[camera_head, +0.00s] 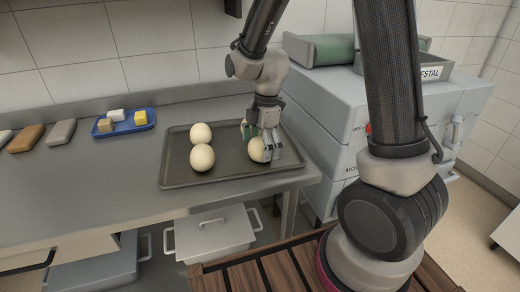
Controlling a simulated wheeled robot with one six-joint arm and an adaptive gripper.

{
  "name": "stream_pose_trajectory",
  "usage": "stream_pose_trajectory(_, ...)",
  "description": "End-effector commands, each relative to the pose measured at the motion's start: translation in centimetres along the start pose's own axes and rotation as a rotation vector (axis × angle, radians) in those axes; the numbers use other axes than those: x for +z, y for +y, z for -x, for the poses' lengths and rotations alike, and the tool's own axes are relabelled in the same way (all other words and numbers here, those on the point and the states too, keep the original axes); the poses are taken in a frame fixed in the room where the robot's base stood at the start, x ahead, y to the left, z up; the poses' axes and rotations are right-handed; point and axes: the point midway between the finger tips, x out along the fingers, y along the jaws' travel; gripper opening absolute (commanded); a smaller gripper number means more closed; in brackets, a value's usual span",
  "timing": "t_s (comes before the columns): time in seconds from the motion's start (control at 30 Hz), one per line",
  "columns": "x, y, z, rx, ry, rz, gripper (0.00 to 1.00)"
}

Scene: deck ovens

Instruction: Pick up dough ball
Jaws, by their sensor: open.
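A dark baking tray (225,175) lies on the grey steel counter. Two pale round dough balls, one toward the back (201,133) and one in front of it (202,158), sit in its left half. A third dough ball (257,150) is at the tray's right side, partly hidden by my gripper (266,152).
A blue tray (124,129) with several small blocks and some grey and brown pieces (27,138) lie on the left of the counter (90,185). A large grey machine (330,110) stands right of the counter. A lidded pot (212,235) sits below. The counter's left front is clear.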

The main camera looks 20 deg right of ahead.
Motion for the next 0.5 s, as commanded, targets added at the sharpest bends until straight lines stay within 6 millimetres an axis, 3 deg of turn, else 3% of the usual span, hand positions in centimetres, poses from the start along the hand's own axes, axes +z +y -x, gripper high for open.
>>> stream_pose_trajectory(0.2, 0.00, 0.01, -0.11, 0.000, 0.000, 0.000, 0.98)
stream_pose_trajectory(0.4, 0.00, 0.02, -0.09, 0.001, 0.000, 0.000, 0.62)
stream_pose_trajectory(0.5, 0.00, 0.01, -0.08, 0.000, 0.000, -0.001, 0.48)
